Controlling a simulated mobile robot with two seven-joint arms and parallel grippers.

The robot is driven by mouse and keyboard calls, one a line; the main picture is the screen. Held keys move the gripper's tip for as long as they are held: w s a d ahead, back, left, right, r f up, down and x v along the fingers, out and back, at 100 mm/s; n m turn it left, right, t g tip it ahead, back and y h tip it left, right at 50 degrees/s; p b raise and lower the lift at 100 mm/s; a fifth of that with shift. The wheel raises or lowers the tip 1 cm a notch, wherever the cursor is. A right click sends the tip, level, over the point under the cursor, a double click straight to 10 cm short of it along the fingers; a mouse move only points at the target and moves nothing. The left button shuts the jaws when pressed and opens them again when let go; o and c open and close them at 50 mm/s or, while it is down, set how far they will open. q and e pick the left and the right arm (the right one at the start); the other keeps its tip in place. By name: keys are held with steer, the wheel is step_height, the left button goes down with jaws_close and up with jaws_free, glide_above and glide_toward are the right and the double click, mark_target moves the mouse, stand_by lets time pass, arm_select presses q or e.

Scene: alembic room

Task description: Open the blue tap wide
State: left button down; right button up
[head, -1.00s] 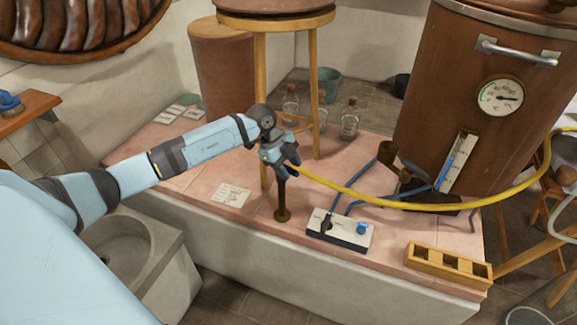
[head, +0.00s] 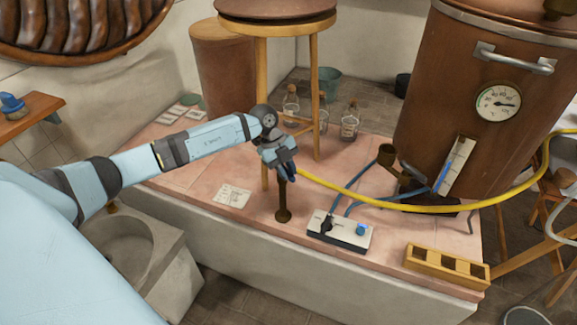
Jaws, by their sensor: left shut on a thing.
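The blue tap (head: 291,175) shows as a small dark blue part at the top of a brown post, beside the end of the yellow hose. The post (head: 283,200) stands upright on the pink tiled top. My left gripper (head: 286,165) is shut on the blue tap from above and covers most of it. How far the tap is turned cannot be seen. My right gripper is out of view.
A switch box (head: 340,232) with a blue knob and a wooden rack (head: 446,268) lie to the right. The yellow hose (head: 400,206) runs right, past the copper vessel (head: 440,110). A wooden stool (head: 260,85) stands close behind my gripper. A paper (head: 232,196) lies left.

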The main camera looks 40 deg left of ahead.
arm_select(q)
steer(key=shift+s+a+m+g+y, duration=0.3)
steer(key=shift+m+g, duration=0.35)
steer(key=shift+m, duration=0.95)
steer(key=shift+s+a+m+g+y, duration=0.2)
steer(key=shift+a+m+g, duration=0.3)
steer(key=shift+m, duration=1.1)
steer(key=shift+s+a+m+g+y, duration=0.25)
steer(key=shift+m+g, duration=0.5)
steer(key=shift+m, duration=0.85)
steer(key=c, duration=1)
jaws_free()
steer(key=shift+c, duration=0.2)
steer(key=shift+r, duration=0.15)
steer(key=v, duration=1.3)
steer(key=shift+w+r, duration=0.2)
steer(key=shift+r, duration=0.1)
